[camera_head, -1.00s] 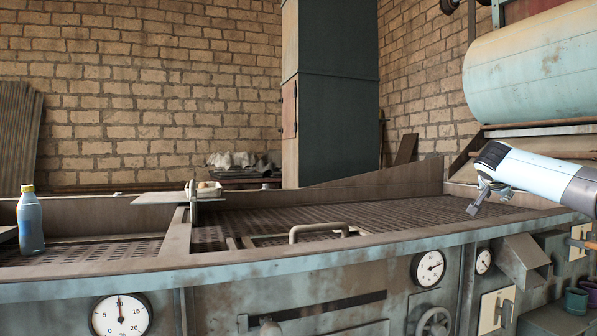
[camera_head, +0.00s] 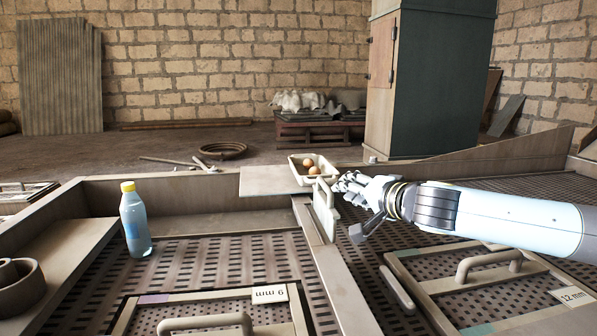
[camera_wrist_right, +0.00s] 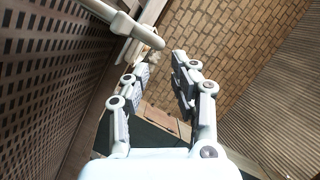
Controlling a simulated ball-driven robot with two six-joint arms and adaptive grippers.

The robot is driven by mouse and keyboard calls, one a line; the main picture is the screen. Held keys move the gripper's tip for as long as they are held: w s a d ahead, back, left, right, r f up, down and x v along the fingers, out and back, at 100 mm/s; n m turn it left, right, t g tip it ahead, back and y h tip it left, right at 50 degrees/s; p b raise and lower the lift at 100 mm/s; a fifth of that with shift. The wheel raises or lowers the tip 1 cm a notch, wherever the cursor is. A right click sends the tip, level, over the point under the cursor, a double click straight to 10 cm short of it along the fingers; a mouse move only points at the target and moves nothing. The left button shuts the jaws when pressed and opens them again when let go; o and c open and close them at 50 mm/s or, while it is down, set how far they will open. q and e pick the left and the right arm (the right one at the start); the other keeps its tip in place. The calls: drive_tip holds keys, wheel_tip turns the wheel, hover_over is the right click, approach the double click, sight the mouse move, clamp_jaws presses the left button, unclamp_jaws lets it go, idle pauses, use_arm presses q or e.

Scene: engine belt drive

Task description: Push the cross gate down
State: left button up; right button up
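The cross gate looks to be the pale upright plate (camera_head: 323,218) on the divider between the two perforated decks, in the head view. Its upper part stands above the divider. My right gripper (camera_head: 346,186) is just right of the plate's top, at about the same height in the picture. Whether they touch, I cannot tell. In the right wrist view the gripper's two fingers (camera_wrist_right: 160,68) are apart with nothing between them. A pale bar with a rounded end (camera_wrist_right: 145,32) lies beyond the fingertips there; I cannot tell if it is the gate. My left gripper is not in view.
A white tray with brown eggs (camera_head: 312,169) sits behind the plate on a flat ledge (camera_head: 268,181). A yellow-capped bottle (camera_head: 135,222) stands at left. Handled screen frames lie in both decks, marked 9 mm (camera_head: 269,294) and 12 mm (camera_head: 573,297).

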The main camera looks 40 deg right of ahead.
sight(324, 182)
drive_tip(key=x, duration=0.9)
drive_tip(key=shift+w+d, duration=0.15)
drive_tip(key=shift+w+f, duration=0.1)
drive_tip(key=shift+w, duration=0.3)
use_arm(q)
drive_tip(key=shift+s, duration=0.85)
use_arm(e)
clamp_jaws()
